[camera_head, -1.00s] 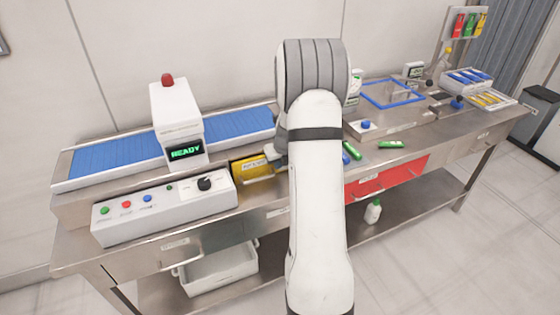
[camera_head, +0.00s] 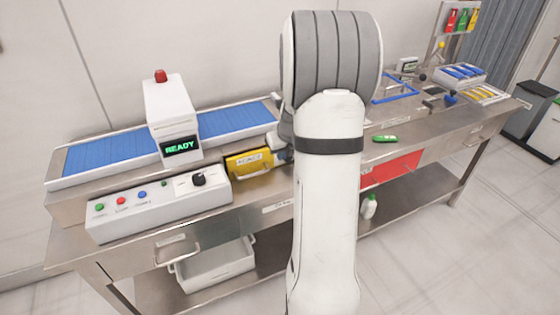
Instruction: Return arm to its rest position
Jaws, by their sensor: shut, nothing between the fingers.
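My white and grey arm rises through the middle of the view, folded at its grey-banded elbow. My gripper (camera_head: 278,148) shows only in part, as a small dark grey piece at the arm's left side, by the right end of the yellow bin (camera_head: 249,162). It is shut and holds nothing that I can see. The rest of the wrist is hidden behind the arm. I cannot tell whether the gripper touches the bin.
A steel bench (camera_head: 262,209) runs across the view. It carries a blue conveyor (camera_head: 110,152), a scanner reading READY (camera_head: 181,147) and a button panel (camera_head: 158,208). A green item (camera_head: 385,139) lies right of my arm, above a red drawer front (camera_head: 392,167). Floor in front is clear.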

